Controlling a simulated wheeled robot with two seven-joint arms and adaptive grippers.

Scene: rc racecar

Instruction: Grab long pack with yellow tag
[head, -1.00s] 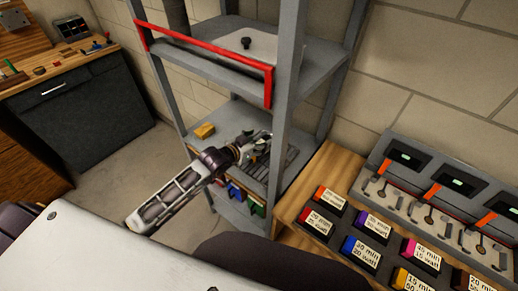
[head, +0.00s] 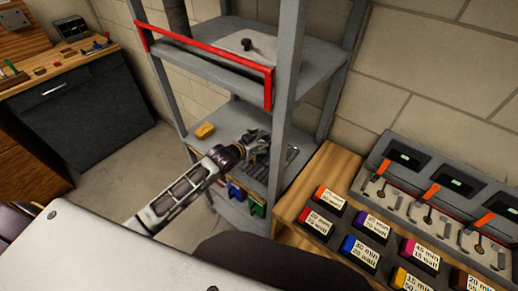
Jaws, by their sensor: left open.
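A dark pack with a yellow tag (head: 413,280) lies on the wooden table at the bottom right, partly cut off by the frame edge; its label reads 15 min. My left gripper (head: 262,142) is open over the middle shelf of the grey rack, far to the left of that pack. Small grey items lie around its fingers, and I cannot tell whether it touches them. A small yellow object (head: 205,131) lies on the same shelf, to the left of the gripper. My right gripper is not in view.
Other tagged packs, such as the blue-tagged one (head: 360,252), lie close around the yellow-tagged pack. A grey charger unit (head: 440,200) stands behind them. The rack (head: 287,90) has upright posts beside the left gripper and a red rail (head: 200,48) above it.

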